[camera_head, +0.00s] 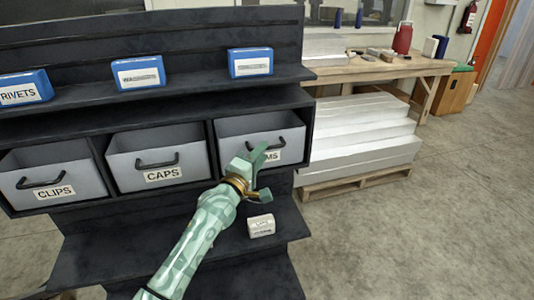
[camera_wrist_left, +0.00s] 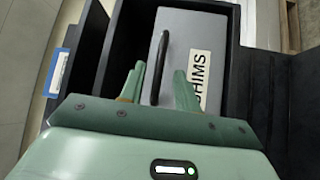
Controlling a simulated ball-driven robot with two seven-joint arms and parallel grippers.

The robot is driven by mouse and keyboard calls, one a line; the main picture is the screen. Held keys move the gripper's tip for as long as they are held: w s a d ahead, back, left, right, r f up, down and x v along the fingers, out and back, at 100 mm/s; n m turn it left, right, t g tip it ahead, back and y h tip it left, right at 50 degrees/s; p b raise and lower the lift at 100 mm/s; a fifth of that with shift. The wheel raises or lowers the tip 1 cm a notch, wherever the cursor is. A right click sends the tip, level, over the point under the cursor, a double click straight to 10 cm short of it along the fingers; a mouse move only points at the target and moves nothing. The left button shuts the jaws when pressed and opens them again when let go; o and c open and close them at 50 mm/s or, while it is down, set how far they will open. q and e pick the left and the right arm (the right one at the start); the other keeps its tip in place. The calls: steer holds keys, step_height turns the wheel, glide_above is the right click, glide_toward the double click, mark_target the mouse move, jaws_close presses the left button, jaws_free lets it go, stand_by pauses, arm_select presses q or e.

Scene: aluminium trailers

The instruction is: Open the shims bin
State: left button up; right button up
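The shims bin (camera_head: 238,126) is a grey drawer at the right end of a row of bins in the dark shelf unit. It also shows in the left wrist view (camera_wrist_left: 190,28), with its SHIMS label and black handle (camera_wrist_left: 160,65). The bin sits inside its compartment. My left gripper (camera_head: 262,172) is in front of the bin and hides part of the label in the head view. In the left wrist view the gripper (camera_wrist_left: 158,85) is open, with the handle between its two fingers. My right gripper is not in view.
The caps bin (camera_head: 130,165) and clips bin (camera_head: 20,180) are to the left. Blue boxes (camera_head: 138,73) stand on the shelf above. A small white box (camera_head: 261,225) lies on the shelf below. White stacked panels (camera_head: 360,150) on a pallet stand to the right.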

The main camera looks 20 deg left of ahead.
arm_select(q)
steer(key=shift+b+x, duration=0.35)
steer(key=shift+x, duration=0.85)
steer(key=shift+w+r, duration=0.1)
steer(key=shift+w, duration=0.35)
jaws_close()
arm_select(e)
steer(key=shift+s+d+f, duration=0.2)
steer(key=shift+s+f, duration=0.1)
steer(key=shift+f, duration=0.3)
